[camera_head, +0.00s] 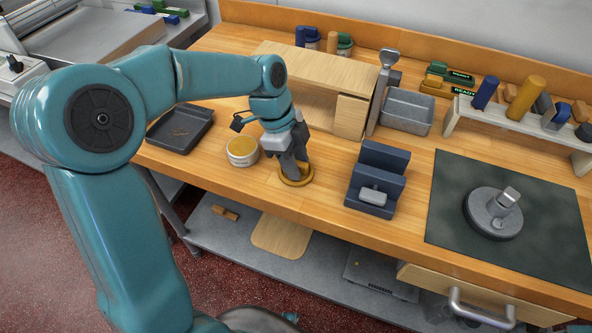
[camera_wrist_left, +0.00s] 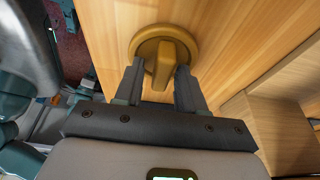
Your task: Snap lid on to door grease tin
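The yellow lid (camera_head: 296,180) is a round disc lying flat on the wooden bench near its front edge. In the left wrist view the lid (camera_wrist_left: 140,42) has a raised bar handle (camera_wrist_left: 162,68) across it. My left gripper (camera_head: 292,172) points down at the lid. In the wrist view its two fingers (camera_wrist_left: 160,82) stand either side of the handle, with a gap showing at least on the left, so it looks open. The open grease tin (camera_head: 242,151), pale-sided with yellow grease inside, stands just left of my gripper. My right gripper is not in view.
A dark tray (camera_head: 180,127) lies left of the tin. A wooden box (camera_head: 312,100) stands behind my gripper. A dark blue stepped stand (camera_head: 377,178) is to the right, then a dark mat (camera_head: 458,205) with a grey round weight (camera_head: 492,215).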

